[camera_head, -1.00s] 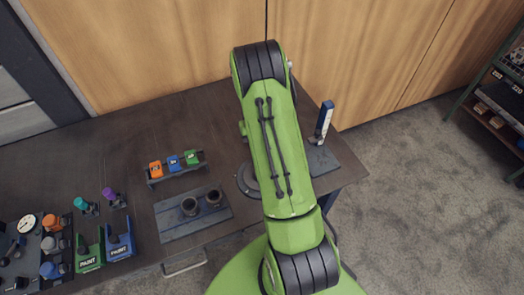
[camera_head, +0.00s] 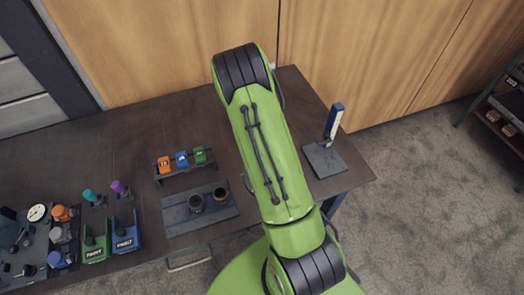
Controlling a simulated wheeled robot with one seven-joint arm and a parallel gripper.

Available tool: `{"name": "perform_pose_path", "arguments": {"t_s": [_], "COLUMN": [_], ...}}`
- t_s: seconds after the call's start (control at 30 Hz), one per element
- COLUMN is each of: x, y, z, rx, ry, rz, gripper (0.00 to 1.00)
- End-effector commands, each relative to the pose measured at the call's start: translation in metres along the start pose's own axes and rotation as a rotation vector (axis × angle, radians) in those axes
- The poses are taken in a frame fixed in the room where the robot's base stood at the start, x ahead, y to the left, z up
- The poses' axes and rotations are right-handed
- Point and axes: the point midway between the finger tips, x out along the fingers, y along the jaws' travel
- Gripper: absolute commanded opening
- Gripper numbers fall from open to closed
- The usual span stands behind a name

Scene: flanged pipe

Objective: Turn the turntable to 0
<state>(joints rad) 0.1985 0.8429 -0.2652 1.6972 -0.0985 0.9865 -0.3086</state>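The turntable is almost wholly hidden behind my green arm. Only a thin grey curved edge (camera_head: 248,184), which seems to be its rim, shows at the arm's left side. I cannot read any mark or number on it. My gripper is not in view; my arm covers the middle of the table and hides whatever is under it.
A stand with a blue and white upright (camera_head: 334,121) is at the table's right end. A rack with orange, blue and green blocks (camera_head: 182,159) and a grey plate with two dark cups (camera_head: 209,199) lie left of my arm. Paint holders (camera_head: 124,239) and a crowded panel (camera_head: 46,242) are farther left.

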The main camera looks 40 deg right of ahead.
Motion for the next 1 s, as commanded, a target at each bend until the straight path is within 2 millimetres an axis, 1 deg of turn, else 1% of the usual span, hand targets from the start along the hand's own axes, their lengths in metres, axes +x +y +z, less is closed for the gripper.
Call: {"name": "perform_pose_path", "arguments": {"t_s": [0.63, 0.67, 0.8, 1.0], "x": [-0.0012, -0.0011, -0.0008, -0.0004], "y": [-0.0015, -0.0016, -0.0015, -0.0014], "z": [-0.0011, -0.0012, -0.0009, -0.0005], "rx": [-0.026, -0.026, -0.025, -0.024], "ry": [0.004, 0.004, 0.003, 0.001], "rz": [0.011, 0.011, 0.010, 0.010], "gripper": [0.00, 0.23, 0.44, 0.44]}}
